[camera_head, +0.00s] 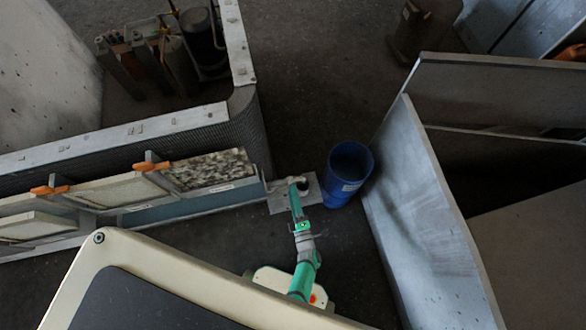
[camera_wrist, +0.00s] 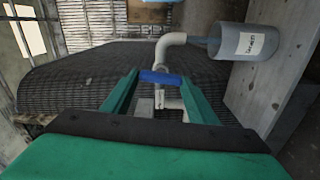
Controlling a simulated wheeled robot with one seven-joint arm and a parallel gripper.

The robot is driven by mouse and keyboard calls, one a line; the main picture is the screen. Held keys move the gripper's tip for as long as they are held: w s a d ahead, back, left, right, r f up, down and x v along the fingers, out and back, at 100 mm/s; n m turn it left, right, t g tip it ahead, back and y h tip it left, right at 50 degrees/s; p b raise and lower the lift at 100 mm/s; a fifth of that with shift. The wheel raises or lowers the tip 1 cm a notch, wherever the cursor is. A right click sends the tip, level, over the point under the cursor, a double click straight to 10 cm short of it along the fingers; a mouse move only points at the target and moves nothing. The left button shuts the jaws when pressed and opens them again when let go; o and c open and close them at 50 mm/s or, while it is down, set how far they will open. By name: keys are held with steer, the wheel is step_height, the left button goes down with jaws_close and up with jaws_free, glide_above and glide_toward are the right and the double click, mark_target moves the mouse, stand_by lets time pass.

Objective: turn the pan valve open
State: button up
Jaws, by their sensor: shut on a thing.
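The pan valve's blue handle (camera_wrist: 160,77) lies crosswise between my gripper's two green fingers in the wrist view. My gripper (camera_wrist: 159,80) is shut on this handle, with a fingertip at each end. A pale pipe (camera_wrist: 162,52) runs beside the handle and bends right toward a labelled bucket (camera_wrist: 246,42). In the head view my gripper (camera_head: 293,191) reaches to the small pipe end left of the blue bucket (camera_head: 345,182). The handle itself cannot be made out there.
A mesh-sided housing (camera_head: 258,138) stands left of the pipe, with orange-handled panels (camera_head: 125,190) along its front. A grey panel wall (camera_head: 430,220) rises right of the bucket. Open dark floor (camera_head: 310,75) lies behind the bucket.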

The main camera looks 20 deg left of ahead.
steer(key=shift+s+a+n, duration=0.1)
steer(key=shift+n, duration=0.5)
steer(key=o, duration=1)
steer(key=shift+o, duration=0.2)
steer(key=v, duration=1)
steer(key=shift+s+d, duration=0.3)
